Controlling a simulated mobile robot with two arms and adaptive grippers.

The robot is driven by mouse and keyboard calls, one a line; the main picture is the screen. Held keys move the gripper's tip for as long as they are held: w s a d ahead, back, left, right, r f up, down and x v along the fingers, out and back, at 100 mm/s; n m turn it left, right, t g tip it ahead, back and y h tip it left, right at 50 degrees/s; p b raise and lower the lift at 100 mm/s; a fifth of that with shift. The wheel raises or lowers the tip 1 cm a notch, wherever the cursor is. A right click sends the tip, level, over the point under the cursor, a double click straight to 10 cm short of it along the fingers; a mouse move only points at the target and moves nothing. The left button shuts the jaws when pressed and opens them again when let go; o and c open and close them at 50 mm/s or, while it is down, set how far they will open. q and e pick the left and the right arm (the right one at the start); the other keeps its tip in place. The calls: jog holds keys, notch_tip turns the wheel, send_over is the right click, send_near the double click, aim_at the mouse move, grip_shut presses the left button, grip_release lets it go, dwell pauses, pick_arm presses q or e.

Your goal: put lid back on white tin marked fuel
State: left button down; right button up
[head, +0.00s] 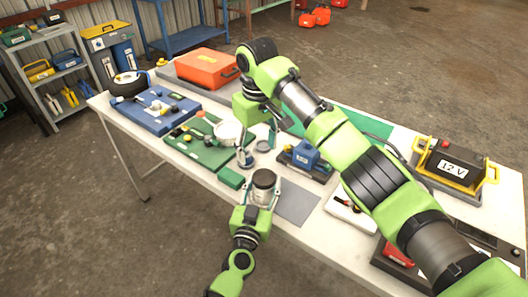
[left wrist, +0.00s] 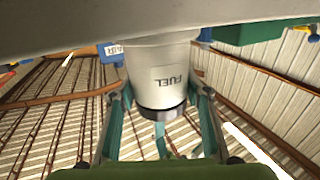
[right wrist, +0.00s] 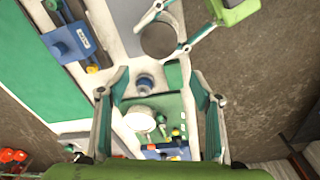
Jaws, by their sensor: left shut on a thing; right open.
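The white tin marked FUEL (left wrist: 170,75) is in my left gripper (left wrist: 165,105), its fingers closed on both sides. In the head view the tin (head: 262,194) is upright at the table's near edge; a dark band and round dark top show. I cannot tell whether that top is an open mouth or a cover. The right wrist view shows this round top (right wrist: 158,40). My right gripper (right wrist: 160,105) is open and empty over the table, beyond the tin. A small grey disc (head: 263,146) lies near its fingers; I cannot tell whether it is the lid.
A white round dish (head: 228,132) sits on the green mat (head: 190,150). A small blue item with a round top (right wrist: 145,82), a green block (head: 230,178) and a blue AIR block (head: 305,152) are close by. A grey mat (head: 298,204) is bare.

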aim_at(264, 177)
jog(key=n, duration=0.4)
jog(key=shift+s+d+f, duration=0.1)
jog(key=shift+s+d, duration=0.1)
jog(key=shift+d, duration=0.2)
jog(key=n, duration=0.2)
jog(key=s+d+n, duration=0.1)
jog(key=n, duration=0.1)
jog(key=shift+f+g, duration=0.25)
jog(key=shift+g, duration=0.15)
jog(key=shift+f, duration=0.1)
jog(key=shift+f, duration=3.95)
jog(key=c, duration=1.2)
jog(key=shift+o, duration=0.2)
jog(key=shift+m, duration=0.9)
jog(key=o, duration=1.3)
jog(key=shift+o, duration=0.2)
